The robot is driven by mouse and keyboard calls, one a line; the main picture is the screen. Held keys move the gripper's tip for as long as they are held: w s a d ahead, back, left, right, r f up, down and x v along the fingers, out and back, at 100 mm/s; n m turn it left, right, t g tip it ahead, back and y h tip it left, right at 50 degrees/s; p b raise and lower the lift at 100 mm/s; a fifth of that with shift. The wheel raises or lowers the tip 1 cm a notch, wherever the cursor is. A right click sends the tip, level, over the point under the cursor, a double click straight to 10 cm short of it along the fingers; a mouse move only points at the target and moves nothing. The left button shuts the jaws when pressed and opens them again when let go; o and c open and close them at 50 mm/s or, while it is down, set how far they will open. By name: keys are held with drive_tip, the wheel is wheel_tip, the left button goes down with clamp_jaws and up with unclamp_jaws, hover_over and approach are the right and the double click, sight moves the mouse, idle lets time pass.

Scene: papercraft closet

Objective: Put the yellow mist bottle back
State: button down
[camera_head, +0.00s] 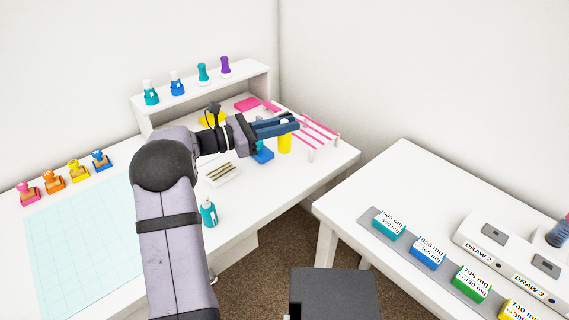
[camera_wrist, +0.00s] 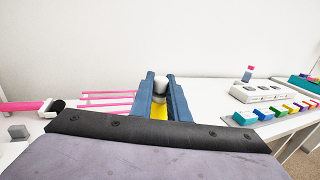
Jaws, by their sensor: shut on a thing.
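The yellow mist bottle (camera_head: 285,142) is upright between the fingers of my gripper (camera_head: 290,122) in the head view, over the right part of the craft table. In the wrist view my gripper (camera_wrist: 161,84) is shut on the bottle, with its pale cap (camera_wrist: 161,87) showing between the blue fingers and some yellow below. I cannot tell whether the bottle's base touches the table. A white shelf (camera_head: 205,90) at the back of the table holds teal, blue and purple bottles.
A pink striped rack (camera_head: 318,130) stands close to the right of the bottle. A blue block (camera_head: 263,152) and a tray with sticks (camera_head: 222,174) lie to its left. A teal bottle (camera_head: 209,212) stands near the front edge. Colored stamps (camera_head: 78,171) line the left back.

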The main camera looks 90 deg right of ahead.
sight(285, 151)
wheel_tip(285, 151, down, 5)
drive_tip(key=shift+f, duration=0.1)
drive_tip(key=shift+f, duration=1.8)
drive_tip(key=shift+f, duration=0.2)
drive_tip(key=c, duration=1.7)
unclamp_jaws()
drive_tip(key=shift+r, duration=0.1)
drive_tip(key=shift+r, duration=0.15)
drive_tip(key=b+v, duration=0.1)
drive_tip(key=v, duration=1.1)
